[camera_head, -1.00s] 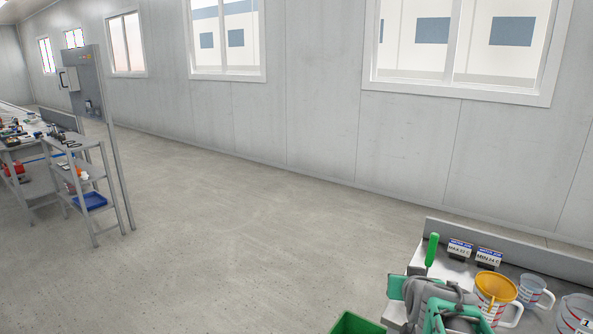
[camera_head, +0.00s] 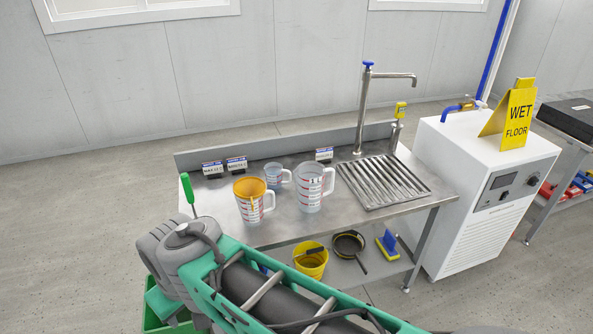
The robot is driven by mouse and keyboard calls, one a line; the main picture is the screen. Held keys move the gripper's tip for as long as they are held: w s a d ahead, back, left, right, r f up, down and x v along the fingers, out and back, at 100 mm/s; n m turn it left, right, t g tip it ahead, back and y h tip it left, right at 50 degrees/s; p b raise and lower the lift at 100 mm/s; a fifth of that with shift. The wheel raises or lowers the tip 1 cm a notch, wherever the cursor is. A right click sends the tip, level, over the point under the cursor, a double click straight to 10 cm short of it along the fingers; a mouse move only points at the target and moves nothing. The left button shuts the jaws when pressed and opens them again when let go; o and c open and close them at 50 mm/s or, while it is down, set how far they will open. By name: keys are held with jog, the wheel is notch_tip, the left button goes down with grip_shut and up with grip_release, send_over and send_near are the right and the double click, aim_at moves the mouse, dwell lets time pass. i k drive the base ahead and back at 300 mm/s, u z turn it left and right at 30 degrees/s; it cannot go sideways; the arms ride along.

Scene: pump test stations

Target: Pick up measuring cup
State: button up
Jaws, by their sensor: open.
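Several measuring cups stand upright on a metal bench (camera_head: 315,232). One has an orange-yellow inside and red markings (camera_head: 249,208). A larger clear jug with red markings (camera_head: 311,190) stands to its right. A small clear cup with a blue marking (camera_head: 273,175) is behind and between them. Their handles point right. My arm, green and grey, crosses the lower part of the view in front of the bench. Its jaws are not visible, and I see nothing holding any cup.
A ribbed drainer (camera_head: 385,182) and a tap (camera_head: 362,110) are right of the cups. Small label signs (camera_head: 236,164) stand behind. A green-handled tool (camera_head: 188,190) is at the left. A white machine (camera_head: 485,190) bears a yellow wet-floor sign (camera_head: 512,115). Yellow bucket (camera_head: 311,262) below.

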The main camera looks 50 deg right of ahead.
aim_at(273, 170)
jog(key=z, duration=1.4)
